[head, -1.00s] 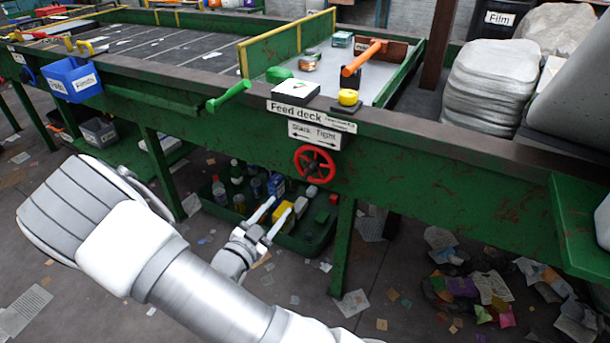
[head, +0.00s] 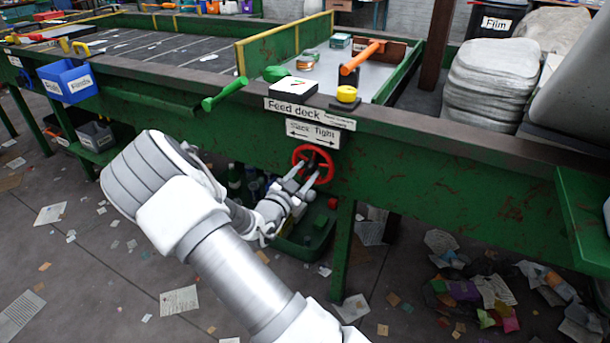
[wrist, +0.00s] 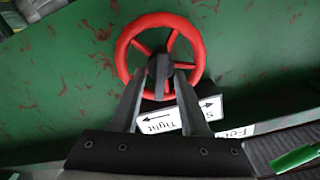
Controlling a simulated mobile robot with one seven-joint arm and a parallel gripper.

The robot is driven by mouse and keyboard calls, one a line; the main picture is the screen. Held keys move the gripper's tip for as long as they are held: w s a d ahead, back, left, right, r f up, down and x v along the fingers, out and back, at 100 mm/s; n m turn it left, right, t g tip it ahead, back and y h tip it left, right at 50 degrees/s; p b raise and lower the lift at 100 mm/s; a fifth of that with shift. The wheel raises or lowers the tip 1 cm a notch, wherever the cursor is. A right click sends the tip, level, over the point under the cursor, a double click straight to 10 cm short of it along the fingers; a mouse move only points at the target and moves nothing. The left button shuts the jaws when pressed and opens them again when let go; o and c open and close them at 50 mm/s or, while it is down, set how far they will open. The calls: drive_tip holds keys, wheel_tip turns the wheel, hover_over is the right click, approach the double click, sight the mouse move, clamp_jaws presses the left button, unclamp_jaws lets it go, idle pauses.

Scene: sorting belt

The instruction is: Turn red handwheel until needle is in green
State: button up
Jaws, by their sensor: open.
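The red handwheel (head: 314,167) is mounted on the green side of the feed deck, under a "Slack / Tight" label with a two-way arrow (head: 312,134). The handwheel also shows in the wrist view (wrist: 126,38), with its dark hub in the middle. My gripper (head: 309,180) is open at the wheel. In the wrist view my gripper (wrist: 160,88) has one finger on each side of the hub's lower part, overlapping the lower rim; I cannot tell whether they touch. A white gauge box (head: 293,86) sits on the deck above; its needle and green zone are too small to read.
A green lever (head: 226,94), a yellow button (head: 346,94) and an orange-handled lever (head: 361,58) are on the deck edge above the wheel. A green tray (head: 305,240) with bottles is under the deck. Paper scraps litter the floor.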

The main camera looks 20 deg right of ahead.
clamp_jaws()
drive_tip(key=shift+n, duration=0.3)
idle(0.3)
drive_tip(key=n+p, duration=0.2)
drive_tip(key=n, duration=0.1)
drive_tip(key=shift+a+r, duration=0.1)
drive_tip(key=shift+w+n+p, duration=0.15)
drive_tip(key=shift+n+p, duration=0.45)
drive_tip(key=shift+n, duration=1.4)
unclamp_jaws()
